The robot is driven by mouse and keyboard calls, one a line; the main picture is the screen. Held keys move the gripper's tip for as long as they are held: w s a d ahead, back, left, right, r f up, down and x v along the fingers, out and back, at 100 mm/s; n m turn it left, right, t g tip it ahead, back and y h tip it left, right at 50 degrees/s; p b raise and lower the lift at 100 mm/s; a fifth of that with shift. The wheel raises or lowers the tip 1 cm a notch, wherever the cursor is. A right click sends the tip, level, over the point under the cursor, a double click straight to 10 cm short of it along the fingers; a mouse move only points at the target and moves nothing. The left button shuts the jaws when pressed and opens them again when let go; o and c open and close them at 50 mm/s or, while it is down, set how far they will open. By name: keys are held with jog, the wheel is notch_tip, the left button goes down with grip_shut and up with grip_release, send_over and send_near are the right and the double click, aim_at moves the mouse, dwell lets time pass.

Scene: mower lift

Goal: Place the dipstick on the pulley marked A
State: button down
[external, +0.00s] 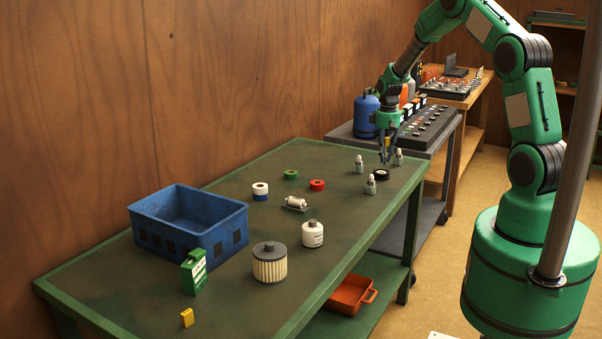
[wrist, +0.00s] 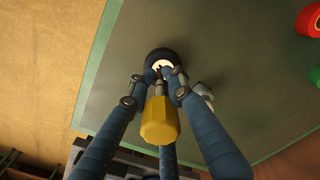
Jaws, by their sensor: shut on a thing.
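My gripper (external: 386,154) is shut on the dipstick, whose yellow handle (wrist: 160,122) shows between the blue fingers in the wrist view. In the external view a bit of yellow (external: 387,142) shows in the grip. The black pulley (external: 382,175) lies on the green table near its right end, just below my gripper. In the wrist view the pulley (wrist: 153,57) has a pale hub, with the fingertips and the dipstick's lower end over it. I cannot tell whether the dipstick touches the pulley. No letter A is legible.
Small grey-white bottles (external: 370,185) stand close around the pulley. Red (external: 317,185) and green (external: 291,175) rings, a white filter (external: 312,234), a pleated filter (external: 270,263) and a blue crate (external: 192,249) stand farther left. The table (external: 230,318) has bare room between them.

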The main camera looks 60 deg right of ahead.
aim_at(381, 171)
jog(key=shift+w+d, duration=0.55)
jog(key=shift+w, duration=0.15)
jog(key=shift+f, duration=0.1)
jog(key=shift+f+b, duration=0.55)
jog(key=shift+f, duration=1.15)
jog(key=shift+f, duration=0.15)
jog(key=c, duration=1.6)
grip_release()
jog(key=shift+o, duration=0.2)
notch_tip(381, 171, up, 12)
jog(key=p, duration=0.2)
jog(key=shift+s, duration=0.1)
